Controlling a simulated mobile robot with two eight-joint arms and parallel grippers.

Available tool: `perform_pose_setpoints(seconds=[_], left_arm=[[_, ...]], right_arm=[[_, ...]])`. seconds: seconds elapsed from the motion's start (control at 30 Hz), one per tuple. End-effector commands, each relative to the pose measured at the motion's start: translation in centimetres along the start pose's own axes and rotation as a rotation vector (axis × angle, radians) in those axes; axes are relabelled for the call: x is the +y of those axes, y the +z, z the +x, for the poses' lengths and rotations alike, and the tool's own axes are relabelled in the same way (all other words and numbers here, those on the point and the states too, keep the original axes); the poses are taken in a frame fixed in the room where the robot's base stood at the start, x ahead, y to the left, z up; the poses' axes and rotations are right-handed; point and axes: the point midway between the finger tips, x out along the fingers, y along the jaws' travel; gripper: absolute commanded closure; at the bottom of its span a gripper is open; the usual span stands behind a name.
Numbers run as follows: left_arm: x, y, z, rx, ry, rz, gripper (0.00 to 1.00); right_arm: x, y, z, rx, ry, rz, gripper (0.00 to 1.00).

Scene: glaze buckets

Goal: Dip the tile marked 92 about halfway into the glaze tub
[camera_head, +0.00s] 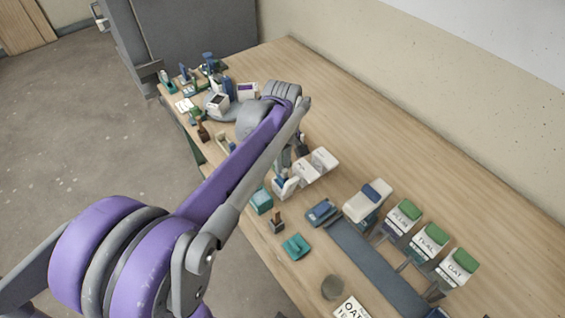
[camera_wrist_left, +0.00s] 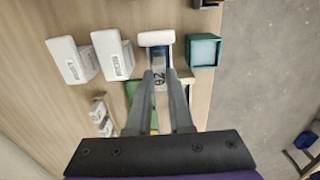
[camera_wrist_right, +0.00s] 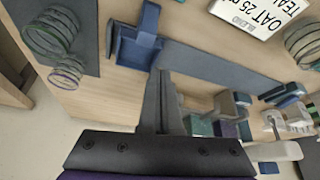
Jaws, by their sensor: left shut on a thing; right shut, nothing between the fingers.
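My left gripper (camera_wrist_left: 162,82) is shut on a pale tile (camera_wrist_left: 159,87) whose dark number reads as 92 turned upside down. Just past the fingertips is a white piece with a blue middle (camera_wrist_left: 157,39), end of a row with two white blocks (camera_wrist_left: 112,55); whether the tile touches it I cannot tell. A teal square tub (camera_wrist_left: 204,51) with pale blue inside stands close to its right. In the head view, my left arm hides most of the gripper; the white-and-blue piece (camera_head: 285,187) and teal tub (camera_head: 261,201) show below it. My right gripper (camera_wrist_right: 162,78) is shut and empty.
Containers marked PLUM (camera_head: 403,217), TEAL (camera_head: 429,241) and OAT (camera_head: 457,264) stand right of a grey-blue strip (camera_head: 375,268). A small teal piece (camera_head: 296,247) lies near the front edge. Several small items crowd the far end. The wall side is clear.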

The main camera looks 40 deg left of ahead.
Motion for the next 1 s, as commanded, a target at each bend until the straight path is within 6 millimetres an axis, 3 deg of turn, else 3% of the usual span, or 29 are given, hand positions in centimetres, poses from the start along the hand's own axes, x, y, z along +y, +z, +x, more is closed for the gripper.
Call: perform_pose_setpoints(seconds=[0.57, 1.0], left_arm=[[0.0, 0.0, -0.2, 0.0, 0.0, 0.0, 1.0], [0.1, 0.0, -3.1, 0.0, 0.001, 0.0, 1.0]], right_arm=[[0.0, -0.1, -0.1, 0.001, 0.0, 0.0, 1.0], [0.0, -1.8, -1.9, 0.013, 0.0, 0.0, 1.0]])
